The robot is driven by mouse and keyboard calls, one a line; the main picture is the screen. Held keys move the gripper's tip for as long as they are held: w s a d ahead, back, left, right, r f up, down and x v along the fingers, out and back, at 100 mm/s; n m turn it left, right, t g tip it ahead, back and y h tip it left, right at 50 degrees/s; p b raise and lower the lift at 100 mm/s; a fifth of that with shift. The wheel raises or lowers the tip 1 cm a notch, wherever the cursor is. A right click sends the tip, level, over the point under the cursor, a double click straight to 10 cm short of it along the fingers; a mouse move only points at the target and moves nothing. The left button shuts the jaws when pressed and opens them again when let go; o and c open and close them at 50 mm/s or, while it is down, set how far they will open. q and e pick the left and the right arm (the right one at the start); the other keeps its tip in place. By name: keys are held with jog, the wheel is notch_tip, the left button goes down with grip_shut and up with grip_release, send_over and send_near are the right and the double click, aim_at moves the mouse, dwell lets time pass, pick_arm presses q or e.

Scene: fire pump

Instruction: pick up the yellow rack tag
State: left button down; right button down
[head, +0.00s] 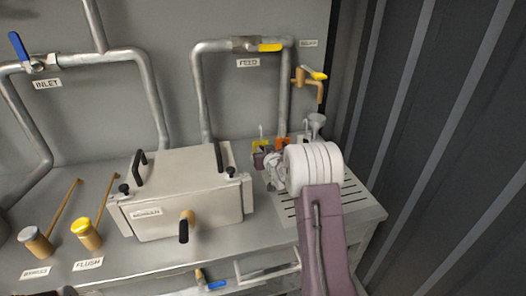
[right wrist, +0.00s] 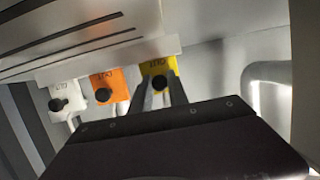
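The yellow rack tag (head: 261,145) hangs at the back of the bench, left of an orange tag (head: 282,143). In the right wrist view the yellow tag (right wrist: 158,65) shows behind and between the fingertips, with a dark round spot low on it. My right gripper (right wrist: 158,80) has its two fingers apart, one towards each side of this tag. Whether they touch it cannot be told. In the head view my right wrist hides most of this gripper.
In the right wrist view the orange tag (right wrist: 107,84) and a white tag (right wrist: 68,98) hang beside the yellow one. A slotted plate (head: 355,200) lies under my right arm. A large grey box (head: 185,195) stands to the left. Pipes (head: 198,95) run along the wall behind.

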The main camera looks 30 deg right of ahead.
notch_tip(320, 180, up, 5)
jog(key=p, duration=0.3)
jog(key=shift+f, duration=0.2)
dwell(0.3)
